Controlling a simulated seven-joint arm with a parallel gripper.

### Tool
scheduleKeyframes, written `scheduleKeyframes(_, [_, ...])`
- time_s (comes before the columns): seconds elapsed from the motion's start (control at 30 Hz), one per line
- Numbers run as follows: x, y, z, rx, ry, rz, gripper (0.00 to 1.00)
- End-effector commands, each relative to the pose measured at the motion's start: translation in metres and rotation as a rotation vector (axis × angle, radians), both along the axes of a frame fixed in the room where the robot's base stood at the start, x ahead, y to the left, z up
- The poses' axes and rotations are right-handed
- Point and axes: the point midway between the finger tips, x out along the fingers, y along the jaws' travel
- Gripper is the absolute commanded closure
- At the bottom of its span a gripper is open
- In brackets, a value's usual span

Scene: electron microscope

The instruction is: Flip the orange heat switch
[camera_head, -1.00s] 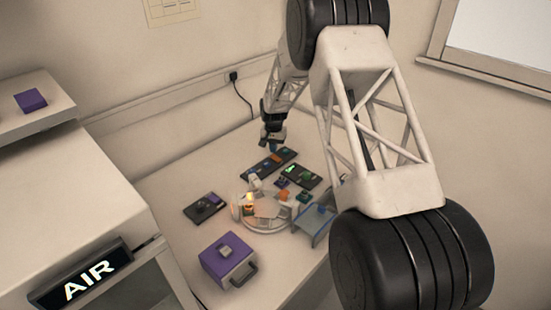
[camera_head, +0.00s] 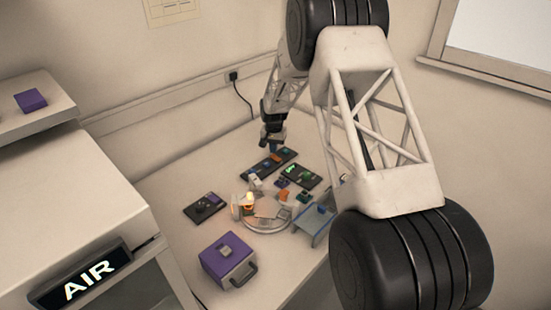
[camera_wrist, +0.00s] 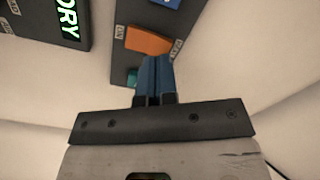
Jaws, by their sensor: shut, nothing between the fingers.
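The orange heat switch (camera_wrist: 148,40) is a flat orange lever on a dark panel (camera_wrist: 122,15) in the wrist view, with a small label beside its right end. In the head view the panel (camera_head: 268,163) lies on the table below my gripper. My gripper (camera_wrist: 154,62) is shut and empty. Its blue fingertips appear just below the orange switch in the wrist view, over the panel. I cannot tell whether they touch it. A teal part (camera_wrist: 131,78) shows left of the fingers. In the head view my gripper (camera_head: 274,148) is small, at the panel's far side.
A second dark panel (camera_head: 302,175) with a green display is beside it on the right. A round device (camera_head: 268,217) with a glowing orange lamp, a blue stand (camera_head: 315,224), a purple box (camera_head: 228,260) and another dark panel (camera_head: 204,207) share the table.

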Motion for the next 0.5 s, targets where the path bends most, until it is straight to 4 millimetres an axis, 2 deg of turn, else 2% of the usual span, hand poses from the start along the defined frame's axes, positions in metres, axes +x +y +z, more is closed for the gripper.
scheduleKeyframes(0.5, [0.0001, 0.0001, -0.0055, 0.0, 0.0, 0.0, 1.0])
